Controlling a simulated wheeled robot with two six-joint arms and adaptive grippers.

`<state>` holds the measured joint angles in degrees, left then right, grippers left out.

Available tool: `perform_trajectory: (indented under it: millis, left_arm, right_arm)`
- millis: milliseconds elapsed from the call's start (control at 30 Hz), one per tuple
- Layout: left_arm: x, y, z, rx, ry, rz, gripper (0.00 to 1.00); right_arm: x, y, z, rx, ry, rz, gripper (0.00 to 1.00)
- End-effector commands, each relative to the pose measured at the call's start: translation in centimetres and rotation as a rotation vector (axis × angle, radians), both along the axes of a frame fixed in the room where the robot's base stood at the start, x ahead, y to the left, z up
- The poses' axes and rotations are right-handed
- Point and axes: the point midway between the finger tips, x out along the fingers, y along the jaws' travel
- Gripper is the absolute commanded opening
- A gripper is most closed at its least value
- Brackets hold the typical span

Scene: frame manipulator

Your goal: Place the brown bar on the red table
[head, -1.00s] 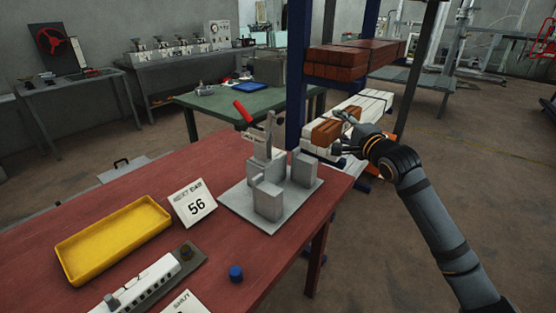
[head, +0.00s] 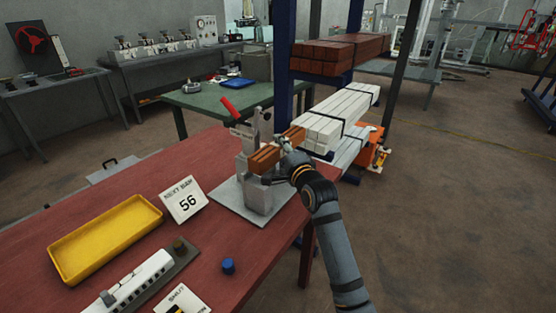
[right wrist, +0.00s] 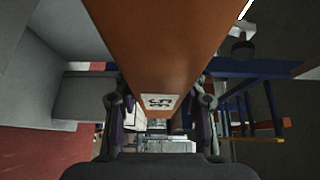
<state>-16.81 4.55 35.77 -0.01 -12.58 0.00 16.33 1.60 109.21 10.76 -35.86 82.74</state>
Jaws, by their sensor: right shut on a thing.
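My right gripper (head: 285,165) is shut on the brown bar (head: 264,158). It holds the bar by the right end of the grey fixture (head: 226,203) on the red table (head: 110,190). In the right wrist view the bar (right wrist: 158,45) runs up between the two fingers (right wrist: 160,112) and bears a white label. A grey block of the fixture is close on the left there. In the head view the gripper and bar cover part of the fixture, and I cannot tell whether the bar touches it. My left gripper is not in view.
The fixture has a red-handled lever (head: 231,107). A blue-post rack with white bars (head: 335,118) and brown bars (head: 338,50) stands behind.

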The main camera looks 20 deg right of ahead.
Motion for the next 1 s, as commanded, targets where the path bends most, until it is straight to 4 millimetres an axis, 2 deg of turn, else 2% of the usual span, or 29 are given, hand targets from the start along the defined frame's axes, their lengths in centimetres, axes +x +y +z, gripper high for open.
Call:
perform_trajectory:
  millis: [167, 367, 700, 733, 867, 1000]
  left_arm:
    - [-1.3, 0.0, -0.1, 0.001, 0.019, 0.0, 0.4]
    - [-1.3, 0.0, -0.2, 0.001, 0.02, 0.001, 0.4]
    - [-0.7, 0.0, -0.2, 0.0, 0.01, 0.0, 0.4]
    - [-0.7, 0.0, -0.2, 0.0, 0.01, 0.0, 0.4]
    - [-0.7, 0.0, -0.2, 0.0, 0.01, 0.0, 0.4]
    - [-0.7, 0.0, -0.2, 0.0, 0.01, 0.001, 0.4]
  right_arm:
    - [0.0, 0.4, -0.4, 0.002, -0.002, 0.001, 0.0]
    - [0.0, 0.6, -3.6, 0.001, 0.002, 0.0, 0.0]
    - [0.0, 0.6, -3.9, 0.001, -0.002, 0.0, 0.0]
    - [0.0, 0.6, -4.0, 0.001, 0.0, 0.0, 0.44]
    - [0.0, 0.6, -4.0, 0.001, 0.0, 0.0, 0.61]
    - [0.0, 0.6, -4.0, 0.001, 0.0, 0.0, 0.64]
